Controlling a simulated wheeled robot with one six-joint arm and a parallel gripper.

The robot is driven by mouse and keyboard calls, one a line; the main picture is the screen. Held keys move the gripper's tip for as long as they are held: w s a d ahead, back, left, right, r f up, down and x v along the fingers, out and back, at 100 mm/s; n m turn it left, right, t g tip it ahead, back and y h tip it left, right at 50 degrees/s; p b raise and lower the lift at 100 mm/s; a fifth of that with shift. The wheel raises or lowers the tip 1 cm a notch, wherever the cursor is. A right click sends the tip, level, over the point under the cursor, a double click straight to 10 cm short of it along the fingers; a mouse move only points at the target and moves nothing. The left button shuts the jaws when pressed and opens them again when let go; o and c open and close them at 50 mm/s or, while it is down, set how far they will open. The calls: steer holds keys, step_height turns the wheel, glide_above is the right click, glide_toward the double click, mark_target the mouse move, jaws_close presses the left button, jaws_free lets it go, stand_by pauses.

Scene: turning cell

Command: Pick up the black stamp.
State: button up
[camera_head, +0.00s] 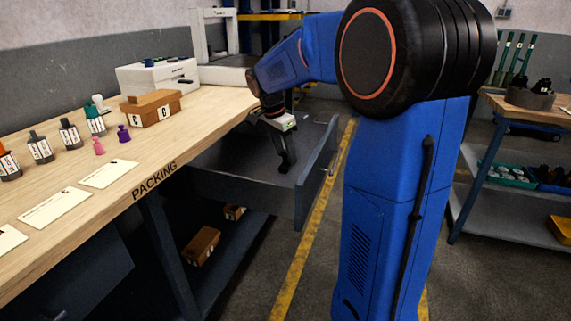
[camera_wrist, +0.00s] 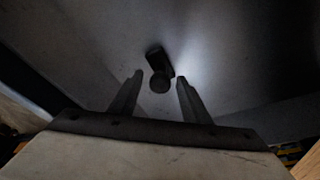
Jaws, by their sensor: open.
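The black stamp (camera_wrist: 160,62) lies on the drawer floor in the wrist view, its round knob facing the camera. My gripper (camera_wrist: 160,80) is open, with one finger on each side of the stamp in the picture. I cannot tell how much height separates the fingertips from it. In the head view my gripper (camera_head: 286,162) points down into the open dark drawer (camera_head: 232,187) under the packing bench. I cannot make out the stamp apart from the dark gripper there.
The drawer front (camera_head: 315,177) stands pulled out beside my arm. The packing bench (camera_head: 205,112) holds several bottles, paper cards (camera_head: 109,174), a brown box (camera_head: 151,108) and a white printer (camera_head: 157,77). A lower shelf holds small cartons (camera_head: 201,245). Another workbench stands at right.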

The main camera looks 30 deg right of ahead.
jaws_close()
steer(key=shift+r, duration=0.1)
step_height(320, 180, up, 18)
stand_by(0.6)
steer(key=c, duration=0.6)
jaws_free()
steer(key=c, duration=0.3)
steer(key=shift+o, duration=0.8)
steer(key=shift+c, duration=0.5)
